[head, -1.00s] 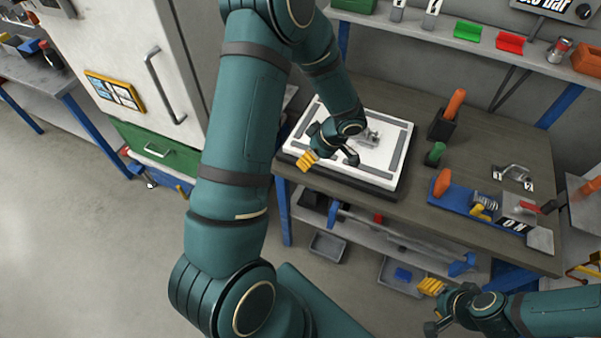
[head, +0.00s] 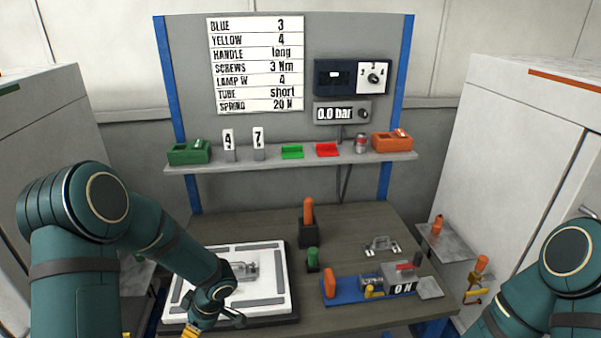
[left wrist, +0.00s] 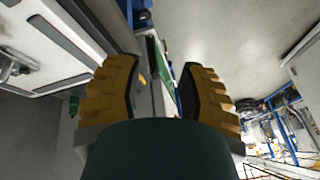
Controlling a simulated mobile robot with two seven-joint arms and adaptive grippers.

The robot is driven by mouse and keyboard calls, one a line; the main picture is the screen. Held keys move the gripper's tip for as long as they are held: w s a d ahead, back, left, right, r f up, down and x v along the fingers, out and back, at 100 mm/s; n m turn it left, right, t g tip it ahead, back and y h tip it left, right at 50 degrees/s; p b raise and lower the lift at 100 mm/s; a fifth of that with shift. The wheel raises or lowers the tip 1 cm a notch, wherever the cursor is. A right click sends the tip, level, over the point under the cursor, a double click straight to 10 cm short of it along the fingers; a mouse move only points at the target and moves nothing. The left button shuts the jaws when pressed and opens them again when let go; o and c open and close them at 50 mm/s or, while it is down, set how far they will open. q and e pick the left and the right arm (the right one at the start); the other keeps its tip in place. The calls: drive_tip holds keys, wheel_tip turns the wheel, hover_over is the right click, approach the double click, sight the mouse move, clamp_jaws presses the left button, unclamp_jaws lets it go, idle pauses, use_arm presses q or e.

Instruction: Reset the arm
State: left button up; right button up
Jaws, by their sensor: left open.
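My left gripper (head: 210,320) hangs at the front left of the workbench, over the near edge of the white board (head: 185,312). In the left wrist view its two yellow ridged fingers (left wrist: 160,92) stand wide apart with nothing between them. In the head view its fingertips are partly cut off at the bottom edge. My right arm comes in at the lower right, but its gripper is outside the head view.
On the bench stand a black holder with an orange-handled tool (head: 308,208), a green-handled piece (head: 313,258) and a blue fixture (head: 345,290). A shelf (head: 270,160) with small bins crosses the back. Cabinets stand on both sides.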

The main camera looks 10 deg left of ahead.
use_arm(q)
drive_tip(key=s+d+f+m+t+h+b, duration=0.2)
drive_tip(key=s+d+f+m+h+b, duration=0.1)
drive_tip(key=d+f+m, duration=0.4)
drive_tip(key=s+d+f+m+t+h+b, duration=0.1)
drive_tip(key=s+d+f+m+h+b, duration=0.3)
drive_tip(key=d+f+m+b, duration=0.3)
drive_tip(key=d+f+h, duration=0.1)
drive_tip(key=d+f, duration=0.3)
drive_tip(key=d, duration=0.4)
drive_tip(key=shift+s+d+f+m+t+b, duration=0.25)
drive_tip(key=shift+d+m+t+b, duration=0.1)
drive_tip(key=shift+m+t+b, duration=0.05)
